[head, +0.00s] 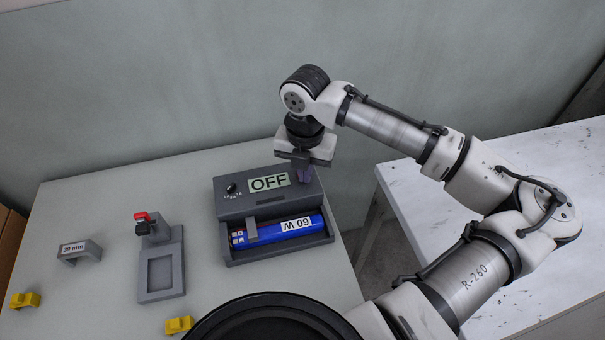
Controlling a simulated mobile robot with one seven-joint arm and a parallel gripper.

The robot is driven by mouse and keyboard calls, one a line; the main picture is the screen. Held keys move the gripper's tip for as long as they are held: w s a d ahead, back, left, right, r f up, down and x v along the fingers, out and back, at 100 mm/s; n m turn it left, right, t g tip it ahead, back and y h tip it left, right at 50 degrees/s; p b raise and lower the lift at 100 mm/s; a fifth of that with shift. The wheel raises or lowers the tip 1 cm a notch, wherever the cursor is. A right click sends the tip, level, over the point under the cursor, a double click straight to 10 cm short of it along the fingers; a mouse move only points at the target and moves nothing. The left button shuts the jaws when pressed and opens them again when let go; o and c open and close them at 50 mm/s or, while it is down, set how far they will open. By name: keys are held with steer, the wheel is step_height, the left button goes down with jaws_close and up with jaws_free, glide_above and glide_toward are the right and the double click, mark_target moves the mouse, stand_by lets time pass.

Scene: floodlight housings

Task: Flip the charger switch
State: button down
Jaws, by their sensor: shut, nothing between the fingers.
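The grey charger (225,210) stands on the table against its right side. Its display (268,183) reads OFF. A small dark knob with marks (231,188) sits to the left of the display. My gripper (304,174) points down at the right end of the charger's top, just right of the display. Its purplish fingers are shut and empty. I cannot make out the switch; the fingers cover that end of the top. Whether they touch the charger is unclear.
Left of the charger stands a grey fixture (162,275) with a red and black clamp (145,222). Further left are a grey bracket labelled 38 mm (80,251) and a yellow block (25,300). Another yellow block (179,325) lies in front. A white marbled table (440,195) is at right.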

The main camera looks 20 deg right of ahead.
step_height(320, 180, up, 7)
steer(key=p, duration=0.6)
stand_by(0.6)
